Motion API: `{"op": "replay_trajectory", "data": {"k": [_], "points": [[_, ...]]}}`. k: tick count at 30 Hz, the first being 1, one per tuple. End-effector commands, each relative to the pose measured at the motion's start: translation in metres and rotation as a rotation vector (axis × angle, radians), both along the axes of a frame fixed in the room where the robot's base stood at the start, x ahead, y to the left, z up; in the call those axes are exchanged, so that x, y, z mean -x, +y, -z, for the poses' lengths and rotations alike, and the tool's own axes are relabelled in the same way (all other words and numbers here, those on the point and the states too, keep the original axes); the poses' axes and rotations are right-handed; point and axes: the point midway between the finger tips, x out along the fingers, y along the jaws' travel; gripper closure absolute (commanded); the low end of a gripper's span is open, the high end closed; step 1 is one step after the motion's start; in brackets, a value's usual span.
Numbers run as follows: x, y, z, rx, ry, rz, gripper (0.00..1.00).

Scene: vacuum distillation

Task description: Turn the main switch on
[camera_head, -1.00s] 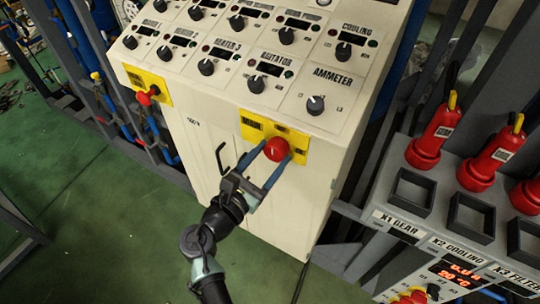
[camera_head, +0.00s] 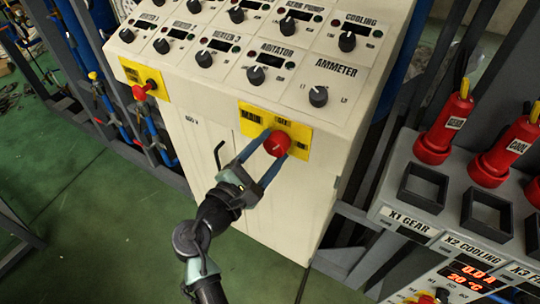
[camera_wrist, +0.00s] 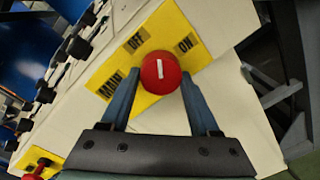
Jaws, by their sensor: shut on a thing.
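The main switch is a round red knob (camera_head: 277,143) on a yellow plate (camera_head: 300,140) on the sloping front of the cream control cabinet. In the wrist view the knob (camera_wrist: 160,72) has a white pointer mark, upright in the picture. The plate (camera_wrist: 108,68) reads MAIN, OFF and ON there; the mark points roughly between OFF and ON. My gripper (camera_head: 272,150) has its blue fingers on both sides of the knob, shut on it. In the wrist view my gripper (camera_wrist: 160,80) shows one finger at the knob's left and one at its right.
Black selector knobs, including the ammeter knob (camera_head: 318,96), sit on the panel above. A second red knob (camera_head: 145,88) on a yellow plate is at the left. Red plugs (camera_head: 440,128) and black square sockets (camera_head: 422,188) stand at the right. Green floor (camera_head: 95,225) is open at lower left.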

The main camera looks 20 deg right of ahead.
Motion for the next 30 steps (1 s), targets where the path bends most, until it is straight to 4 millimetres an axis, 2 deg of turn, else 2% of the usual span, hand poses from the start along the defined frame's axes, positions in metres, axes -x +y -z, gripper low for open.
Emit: {"op": "replay_trajectory", "data": {"k": [18,30], "points": [[-0.0003,0.0005,0.002,-0.361,-0.461,0.0,0.93],[-0.0001,0.0006,-0.0003,-0.537,-0.684,0.001,0.93]]}}
